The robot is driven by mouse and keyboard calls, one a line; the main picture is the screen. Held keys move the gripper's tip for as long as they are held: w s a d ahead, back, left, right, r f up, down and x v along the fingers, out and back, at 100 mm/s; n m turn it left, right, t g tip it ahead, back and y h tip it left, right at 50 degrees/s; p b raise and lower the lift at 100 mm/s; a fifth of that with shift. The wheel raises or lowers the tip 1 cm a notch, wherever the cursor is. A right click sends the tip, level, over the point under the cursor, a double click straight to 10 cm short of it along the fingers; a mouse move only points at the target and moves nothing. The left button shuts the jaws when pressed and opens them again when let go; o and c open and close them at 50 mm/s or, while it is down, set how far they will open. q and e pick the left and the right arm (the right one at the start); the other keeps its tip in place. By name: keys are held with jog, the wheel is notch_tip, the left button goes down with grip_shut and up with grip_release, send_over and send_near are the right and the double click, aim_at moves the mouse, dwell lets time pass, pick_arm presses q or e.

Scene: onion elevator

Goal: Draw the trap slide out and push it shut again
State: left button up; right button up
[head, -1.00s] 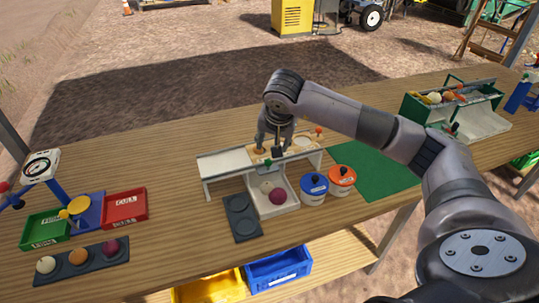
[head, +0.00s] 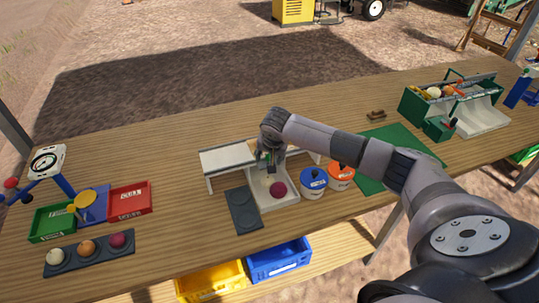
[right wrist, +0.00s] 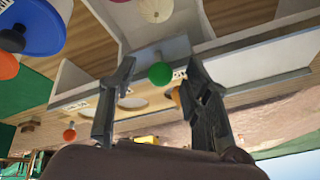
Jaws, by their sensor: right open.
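The white bench unit (head: 226,158) stands mid-table, with a white outlet tray (head: 292,201) at its front. In the right wrist view, a green ball knob (right wrist: 160,73) sits on the unit's front edge; I take it for the trap slide's handle. My right gripper (right wrist: 161,68) is open, with one finger on each side of the knob in that picture. Neither finger visibly touches it. In the head view the right gripper (head: 270,158) hides the knob and the middle of the unit. How far the slide is out cannot be told. My left gripper is not in view.
A purple onion (head: 278,189) lies in the outlet tray. Pots with blue (head: 312,177) and orange (head: 341,170) lids stand close on its right, a dark plate (head: 243,210) on its left. A red knob (right wrist: 69,135) is near one finger.

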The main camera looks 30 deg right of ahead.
jog(key=shift+c, duration=0.4)
grip_shut()
